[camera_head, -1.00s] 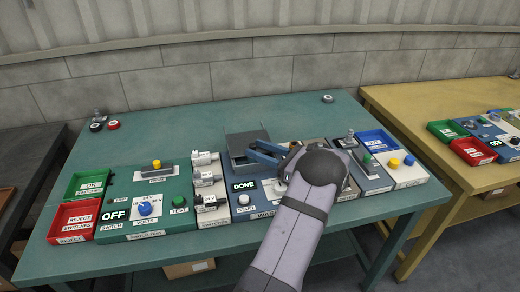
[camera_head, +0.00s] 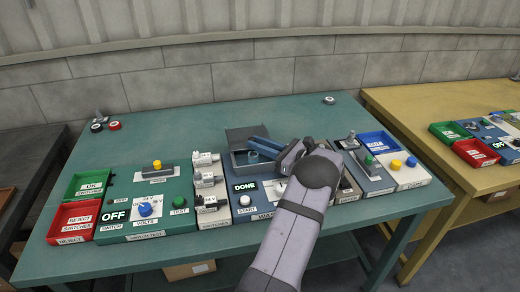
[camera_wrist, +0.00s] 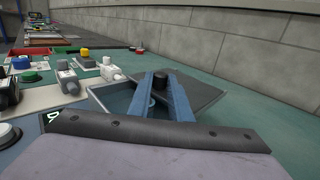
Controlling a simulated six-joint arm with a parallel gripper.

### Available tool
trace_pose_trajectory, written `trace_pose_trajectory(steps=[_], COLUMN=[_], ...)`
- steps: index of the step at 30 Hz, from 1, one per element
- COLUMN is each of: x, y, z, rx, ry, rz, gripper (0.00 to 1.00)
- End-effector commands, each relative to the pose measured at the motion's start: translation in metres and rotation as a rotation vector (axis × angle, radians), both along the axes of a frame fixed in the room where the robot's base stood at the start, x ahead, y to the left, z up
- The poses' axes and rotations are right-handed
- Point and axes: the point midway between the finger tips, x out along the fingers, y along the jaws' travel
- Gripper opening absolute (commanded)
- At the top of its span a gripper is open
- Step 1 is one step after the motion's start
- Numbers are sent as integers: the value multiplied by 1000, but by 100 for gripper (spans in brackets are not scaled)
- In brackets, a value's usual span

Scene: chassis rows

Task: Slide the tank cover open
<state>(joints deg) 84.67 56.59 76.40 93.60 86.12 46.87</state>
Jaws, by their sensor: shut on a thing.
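The tank (camera_head: 236,162) is an open-topped blue-grey box on the wash station in the middle of the green bench. Its dark grey cover (camera_head: 240,134) lies off part of it, toward the back. The cover is a flat plate in the wrist view (camera_wrist: 207,88), with a black knob (camera_wrist: 160,77) on top. My gripper (camera_head: 256,143) has two blue fingers, which close around this knob in the wrist view (camera_wrist: 162,82). The fingers hide some of the cover and tank.
A DONE display (camera_head: 244,186) and a white START button (camera_head: 244,200) sit in front of the tank. Grey-white switches (camera_head: 205,180) stand close on the left. A grey-and-blue panel (camera_head: 372,170) is on the right. The bench behind the tank is clear.

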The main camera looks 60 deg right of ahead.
Motion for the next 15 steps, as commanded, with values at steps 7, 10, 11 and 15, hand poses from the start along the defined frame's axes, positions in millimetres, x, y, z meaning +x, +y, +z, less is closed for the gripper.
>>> trace_pose_trajectory(steps=[7,10,11,15], x=[0,0,0,0], y=[-1,-1,-1,0], z=[0,0,0,0], rx=[0,0,0,0], ry=[0,0,0,0], rz=[-3,-3,-3,-2], gripper=[0,37,37,37])
